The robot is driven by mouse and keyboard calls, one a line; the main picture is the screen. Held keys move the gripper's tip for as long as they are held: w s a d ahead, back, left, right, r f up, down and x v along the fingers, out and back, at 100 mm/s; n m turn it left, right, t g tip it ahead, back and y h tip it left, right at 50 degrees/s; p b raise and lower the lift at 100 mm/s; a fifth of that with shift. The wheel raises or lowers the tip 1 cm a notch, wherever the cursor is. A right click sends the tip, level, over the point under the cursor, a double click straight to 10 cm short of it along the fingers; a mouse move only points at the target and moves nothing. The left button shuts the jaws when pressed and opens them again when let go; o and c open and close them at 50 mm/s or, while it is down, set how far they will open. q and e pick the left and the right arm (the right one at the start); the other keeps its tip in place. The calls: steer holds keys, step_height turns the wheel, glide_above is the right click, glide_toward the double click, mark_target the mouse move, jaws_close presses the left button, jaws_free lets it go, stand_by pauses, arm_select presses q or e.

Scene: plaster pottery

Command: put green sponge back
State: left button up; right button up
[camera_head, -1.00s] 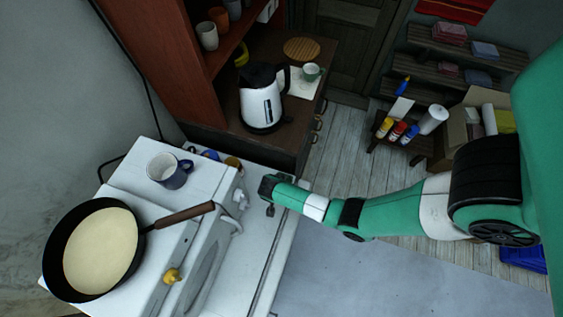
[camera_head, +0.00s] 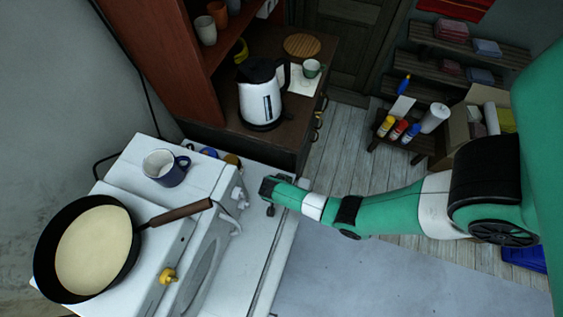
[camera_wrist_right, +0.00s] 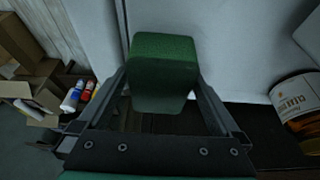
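The green sponge (camera_wrist_right: 163,72) shows in the right wrist view between the two fingers of my right gripper (camera_wrist_right: 162,82). The fingers touch its sides, and it stands out beyond their tips. In the head view my right arm comes in from the right, and its gripper (camera_head: 268,196) is beside the front of the white stove. I cannot make out the sponge in the head view. My left gripper is not in view.
A frying pan (camera_head: 95,249) and a mug (camera_head: 166,167) are on the stove (camera_head: 205,185). A kettle (camera_head: 260,95) stands on the dark cabinet behind. Bottles (camera_head: 398,130) and a cardboard box (camera_head: 460,118) are at right. A labelled can (camera_wrist_right: 297,100) is at right in the wrist view.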

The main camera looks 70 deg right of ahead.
steer(key=p+v, duration=0.5)
steer(key=v, duration=0.6)
steer(key=shift+r, duration=0.35)
steer(key=shift+a+r, duration=0.15)
steer(key=shift+r, duration=0.1)
steer(key=shift+w, duration=0.1)
